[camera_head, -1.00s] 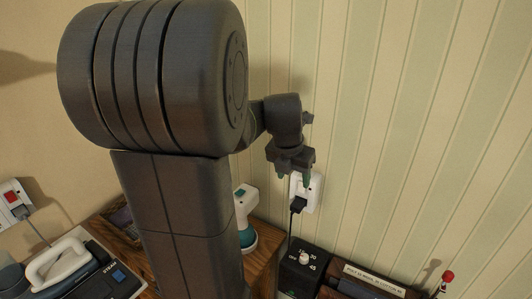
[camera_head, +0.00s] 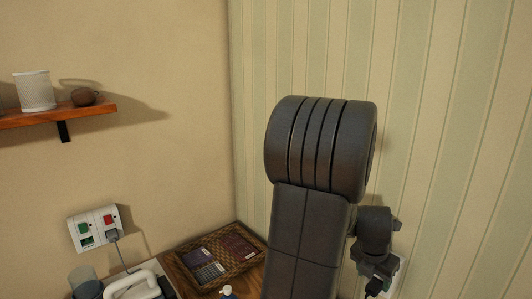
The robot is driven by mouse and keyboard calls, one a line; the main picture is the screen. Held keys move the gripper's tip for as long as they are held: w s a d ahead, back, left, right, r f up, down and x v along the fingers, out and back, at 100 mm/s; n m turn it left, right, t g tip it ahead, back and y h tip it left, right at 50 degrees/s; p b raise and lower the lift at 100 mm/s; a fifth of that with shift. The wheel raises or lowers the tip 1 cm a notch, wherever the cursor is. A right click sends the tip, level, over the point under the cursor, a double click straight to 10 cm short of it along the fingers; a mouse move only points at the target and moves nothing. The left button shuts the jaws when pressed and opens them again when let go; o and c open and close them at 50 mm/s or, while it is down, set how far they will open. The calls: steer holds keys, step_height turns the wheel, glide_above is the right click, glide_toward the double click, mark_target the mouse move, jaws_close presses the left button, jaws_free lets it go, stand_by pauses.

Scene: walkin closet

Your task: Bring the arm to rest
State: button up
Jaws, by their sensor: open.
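My arm (camera_head: 312,220) rises in the right half of the view, its large round dark joint in front of the striped wall. My gripper (camera_head: 372,271) hangs small and low at the right, beside the arm. It points down and is open, with nothing seen between its jaws. It appears in front of or close to a white wall outlet (camera_head: 396,281) with a dark plug; the exact gap cannot be told. Its fingertips are hard to make out.
A wooden shelf (camera_head: 60,116) with a white cup (camera_head: 35,91) and a brown round object (camera_head: 84,97) is on the left wall. Below are a socket plate (camera_head: 93,229), a wicker tray (camera_head: 256,240), a white-handled appliance (camera_head: 134,286) and a bottle top (camera_head: 227,291). Upper wall space is clear.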

mark_target(371, 289)
steer(key=x, duration=0.4)
steer(key=shift+f, duration=0.1)
steer(key=shift+s+a, duration=0.1)
stand_by(0.3)
steer(key=shift+r, duration=0.55)
steer(key=b+v, duration=0.1)
steer(key=v, duration=1.2)
steer(key=p+x, duration=0.1)
steer(key=x, duration=1.2)
steer(key=shift+f, duration=0.15)
steer(key=shift+s+a+f+b, duration=0.3)
steer(key=shift+a+f, duration=0.05)
steer(key=shift+f, duration=0.3)
steer(key=shift+s+a+r+b, duration=0.2)
steer(key=shift+s+a+b, duration=0.15)
steer(key=shift+s+a, duration=0.2)
